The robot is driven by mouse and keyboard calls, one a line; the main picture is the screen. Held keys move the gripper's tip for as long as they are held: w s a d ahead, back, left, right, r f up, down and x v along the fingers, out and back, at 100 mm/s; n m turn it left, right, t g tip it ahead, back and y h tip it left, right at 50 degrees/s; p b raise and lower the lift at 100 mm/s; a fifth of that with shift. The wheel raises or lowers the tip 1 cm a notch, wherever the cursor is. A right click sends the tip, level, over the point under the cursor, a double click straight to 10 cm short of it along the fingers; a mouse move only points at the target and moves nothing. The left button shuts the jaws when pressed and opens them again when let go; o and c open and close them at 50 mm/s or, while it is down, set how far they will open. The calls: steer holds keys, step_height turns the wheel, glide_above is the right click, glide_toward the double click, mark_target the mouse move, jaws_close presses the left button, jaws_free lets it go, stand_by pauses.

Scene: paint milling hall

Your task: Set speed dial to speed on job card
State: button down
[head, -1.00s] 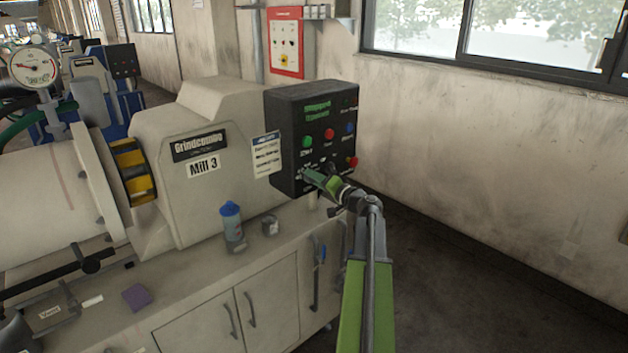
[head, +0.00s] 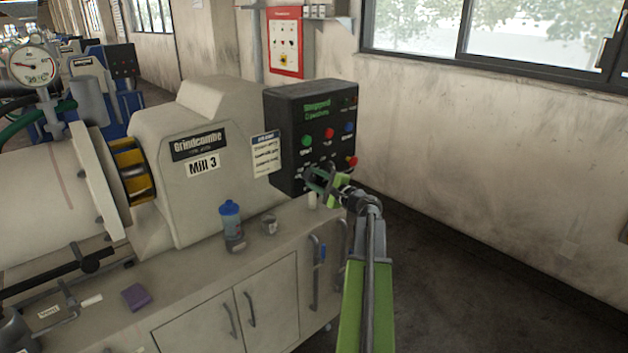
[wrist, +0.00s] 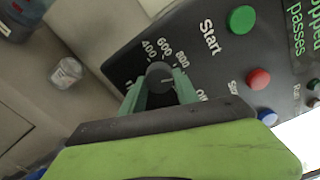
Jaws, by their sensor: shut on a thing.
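The dark control box (head: 290,105) stands at the right end of Mill 3. Its speed dial (wrist: 160,75) is a dark round knob with 400, 600 and 800 printed around it in the wrist view. I cannot tell surely which number it points at. My gripper (head: 316,176) is at the lower part of the box's front. In the wrist view its green fingers are shut on the dial, one on each side, and hide part of its scale. The job card (head: 266,154) is fixed beside the box; its small print is unreadable.
Green Start (wrist: 241,19), red (wrist: 259,79) and blue (wrist: 267,117) buttons sit near the dial. A red mushroom button (head: 352,161) is close to my wrist. A blue-capped bottle (head: 232,228) and a small jar (head: 269,225) stand on the bench below.

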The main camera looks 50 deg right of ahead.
steer(key=shift+f+m, duration=0.1)
steer(key=shift+m, duration=2.2)
steer(key=c, duration=0.9)
jaws_free()
steer(key=s+a, duration=0.1)
steer(key=s, duration=1.6)
steer(key=shift+s+a, duration=0.15)
steer(key=shift+s, duration=0.05)
